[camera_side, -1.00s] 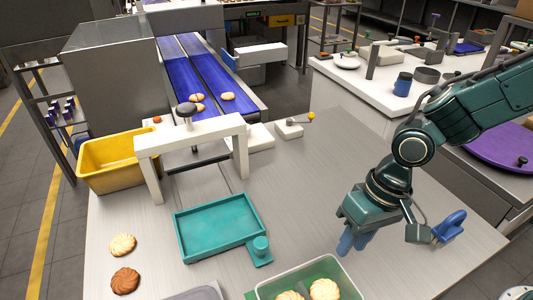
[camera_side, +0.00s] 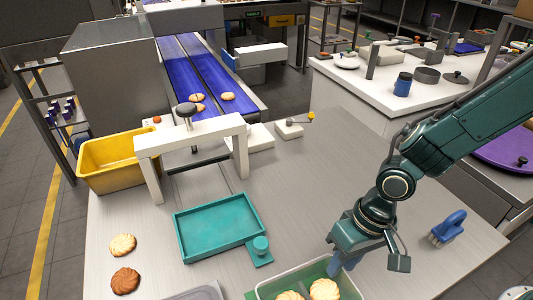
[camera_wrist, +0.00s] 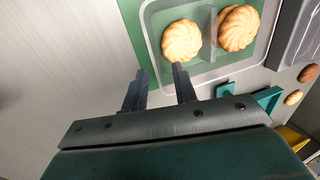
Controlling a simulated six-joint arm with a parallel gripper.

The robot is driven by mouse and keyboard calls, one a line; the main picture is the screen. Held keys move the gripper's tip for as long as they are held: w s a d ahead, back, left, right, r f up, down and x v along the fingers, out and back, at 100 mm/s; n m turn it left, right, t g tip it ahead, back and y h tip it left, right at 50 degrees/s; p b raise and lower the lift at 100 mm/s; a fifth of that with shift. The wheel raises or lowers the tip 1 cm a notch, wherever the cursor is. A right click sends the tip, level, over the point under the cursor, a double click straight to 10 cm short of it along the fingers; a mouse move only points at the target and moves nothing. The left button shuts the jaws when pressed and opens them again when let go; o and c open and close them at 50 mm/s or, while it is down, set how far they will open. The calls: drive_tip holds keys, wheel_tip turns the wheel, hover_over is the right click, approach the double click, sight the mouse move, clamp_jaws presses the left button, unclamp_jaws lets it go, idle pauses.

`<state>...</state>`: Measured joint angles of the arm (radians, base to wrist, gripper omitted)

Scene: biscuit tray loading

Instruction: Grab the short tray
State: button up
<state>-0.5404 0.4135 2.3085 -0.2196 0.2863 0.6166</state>
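A shallow tray with a pale rim and green base (camera_side: 262,292) lies at the table's front edge, partly cut off by the picture. It holds cream-coloured biscuits on either side of a divider, and in the wrist view the tray (camera_wrist: 147,22) fills the upper middle. A teal tray (camera_side: 183,240) with a round knob lies behind it. My gripper (camera_side: 338,264) points down at the first tray's right end. In the wrist view its fingers (camera_wrist: 159,74) are apart, near the tray's end wall. I cannot tell whether they touch it.
A grey tray (camera_side: 208,291) is at the front edge, with two loose biscuits (camera_side: 124,262) to its left. A white frame (camera_side: 241,160) and yellow bin (camera_side: 97,182) stand behind. A blue brush (camera_side: 449,228) lies right. The table's middle right is clear.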

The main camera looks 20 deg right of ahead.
drive_tip(key=shift+a+f, duration=0.1)
drive_tip(key=shift+f, duration=0.3)
clamp_jaws()
